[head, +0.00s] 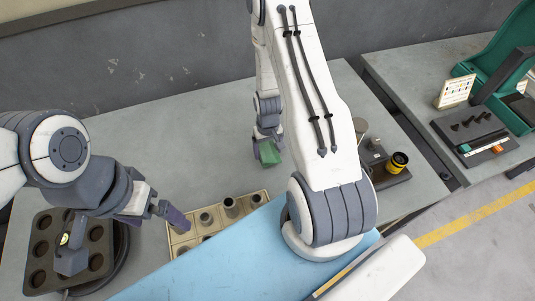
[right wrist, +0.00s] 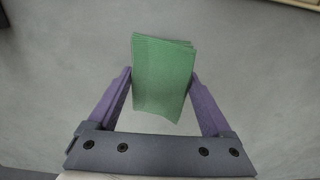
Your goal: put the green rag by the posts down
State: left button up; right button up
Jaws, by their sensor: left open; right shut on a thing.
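The green rag (head: 269,152) is a small folded cloth held above the grey table, behind the tan board. In the right wrist view the rag (right wrist: 162,75) sits between the two purple fingers of my right gripper (right wrist: 163,88), which is shut on it. That gripper also shows in the head view (head: 264,141). Several grey posts (head: 230,207) stand on the tan board (head: 264,193), nearer than the rag; my right arm hides part of the scene. My left gripper (head: 160,207) is open and empty at the board's left edge.
A dark muffin-like tray (head: 42,279) is at lower left. A blue mat (head: 215,268) covers the front. A dark block with a yellow-black cup (head: 398,161) is right of my arm. The grey table (head: 180,140) behind the board is clear.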

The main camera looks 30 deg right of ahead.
aim_at(268, 158)
notch_tip(268, 158, down, 4)
jog(key=shift+f+b, duration=0.1)
jog(key=shift+b, duration=0.6)
jog(key=shift+s+f+b, duration=0.15)
jog(key=shift+f+b, duration=0.3)
jog(key=shift+b, duration=0.1)
jog(key=o, duration=1.2)
jog(key=shift+a, duration=0.1)
jog(key=shift+o, duration=0.2)
jog(key=shift+r+p, duration=0.25)
jog(key=shift+p, duration=0.05)
jog(key=shift+w+r+p, duration=0.25)
jog(key=shift+r+p, duration=0.75)
jog(key=shift+r, duration=0.2)
notch_tip(268, 158, up, 10)
jog(key=shift+s+r+b, duration=0.1)
jog(key=shift+b, duration=1.05)
